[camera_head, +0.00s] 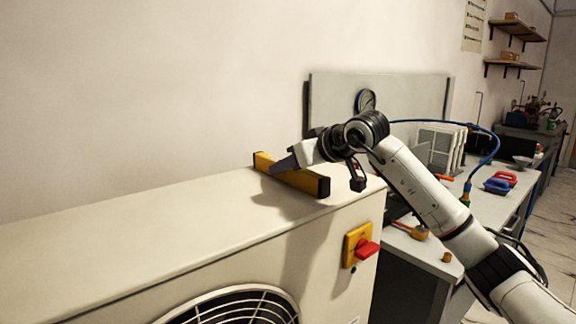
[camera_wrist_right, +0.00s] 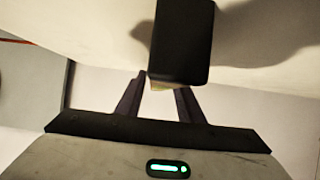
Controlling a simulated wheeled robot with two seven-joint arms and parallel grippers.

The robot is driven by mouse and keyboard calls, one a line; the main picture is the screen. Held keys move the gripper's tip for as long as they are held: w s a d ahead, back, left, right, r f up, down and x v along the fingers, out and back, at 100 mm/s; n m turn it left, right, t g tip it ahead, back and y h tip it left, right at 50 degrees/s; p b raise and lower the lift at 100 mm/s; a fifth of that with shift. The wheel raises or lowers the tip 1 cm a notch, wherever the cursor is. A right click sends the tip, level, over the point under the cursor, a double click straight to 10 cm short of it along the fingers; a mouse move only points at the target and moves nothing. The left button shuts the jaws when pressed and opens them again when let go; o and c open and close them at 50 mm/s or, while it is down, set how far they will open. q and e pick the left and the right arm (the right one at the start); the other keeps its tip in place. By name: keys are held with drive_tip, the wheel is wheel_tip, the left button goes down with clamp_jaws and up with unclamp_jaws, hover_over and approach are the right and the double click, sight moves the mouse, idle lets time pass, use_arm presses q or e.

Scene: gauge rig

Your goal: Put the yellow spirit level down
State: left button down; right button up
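The yellow spirit level (camera_head: 305,181), with black end caps, is over the top of the cream fan unit (camera_head: 190,225), near its right end. I cannot tell whether its underside touches the top. My right gripper (camera_head: 283,165) reaches in from the right, its fingers at the middle of the level. In the right wrist view the level's dark end (camera_wrist_right: 182,42) points up the picture and partly hides the fingers. A sliver of yellow shows between the fingers (camera_wrist_right: 160,92), which look closed around it. My left gripper is not in view.
A red and yellow switch (camera_head: 358,246) is on the unit's side, beside a round fan grille (camera_head: 240,305). A workbench with a white rack (camera_head: 440,147), a blue hose and red and blue tools (camera_head: 497,183) stands at the right. The unit's top left of the level is bare.

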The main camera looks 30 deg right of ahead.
drive_tip(key=shift+o, duration=0.2)
drive_tip(key=shift+r, duration=0.15)
drive_tip(key=shift+s+r, duration=0.15)
wheel_tip(320, 180, up, 5)
drive_tip(key=b, duration=0.1)
hover_over(316, 184)
drive_tip(key=d, duration=0.1)
drive_tip(key=shift+w+d+r, duration=0.2)
drive_tip(key=shift+w, duration=0.05)
drive_tip(key=shift+s+r, duration=0.1)
drive_tip(key=shift+s, duration=0.05)
drive_tip(key=shift+a, duration=0.1)
idle(1.0)
